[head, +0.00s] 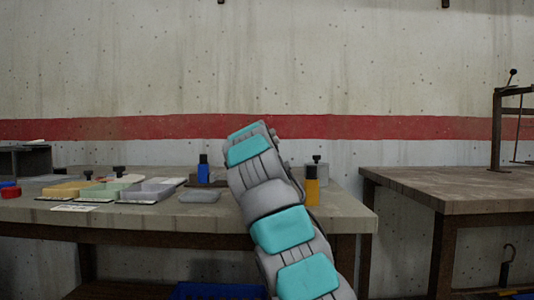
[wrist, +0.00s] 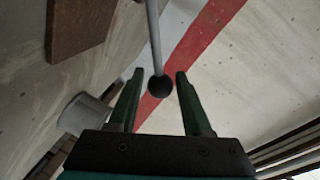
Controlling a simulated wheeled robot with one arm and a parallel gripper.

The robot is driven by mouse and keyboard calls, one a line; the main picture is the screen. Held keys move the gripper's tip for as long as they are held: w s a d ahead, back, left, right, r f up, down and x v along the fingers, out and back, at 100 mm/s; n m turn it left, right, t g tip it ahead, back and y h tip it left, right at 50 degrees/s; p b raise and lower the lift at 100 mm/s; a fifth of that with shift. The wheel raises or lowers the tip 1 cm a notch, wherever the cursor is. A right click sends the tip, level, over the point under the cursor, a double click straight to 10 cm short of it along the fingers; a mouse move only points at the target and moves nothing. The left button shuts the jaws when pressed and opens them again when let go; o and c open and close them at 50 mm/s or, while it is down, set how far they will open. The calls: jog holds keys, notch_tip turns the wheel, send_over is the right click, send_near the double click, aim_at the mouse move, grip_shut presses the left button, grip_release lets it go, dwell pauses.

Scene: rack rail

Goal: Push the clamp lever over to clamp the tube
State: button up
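In the wrist view my gripper (wrist: 160,73) is open, with its two dark green fingers apart. A thin grey lever rod with a black ball knob (wrist: 159,87) comes down from the top of the wrist view. The knob shows between the fingers, with a gap on each side. I cannot tell its depth relative to the fingertips. The lever's base and the tube cannot be made out. In the head view my arm reaches over the workbench (head: 150,222) and hides my gripper and the lever.
The bench holds a blue bottle (head: 203,170), an orange bottle (head: 312,190), a yellow tray (head: 66,190) and a grey tray (head: 147,192). A brown block (wrist: 80,25) and a grey cylinder (wrist: 85,113) show left of my fingers. A second table (head: 455,187) stands right.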

jog(key=shift+o, duration=1.1)
jog(key=shift+s, duration=0.1)
jog(key=b+v, duration=0.2)
jog(key=v, duration=0.5)
jog(key=shift+s, duration=0.35)
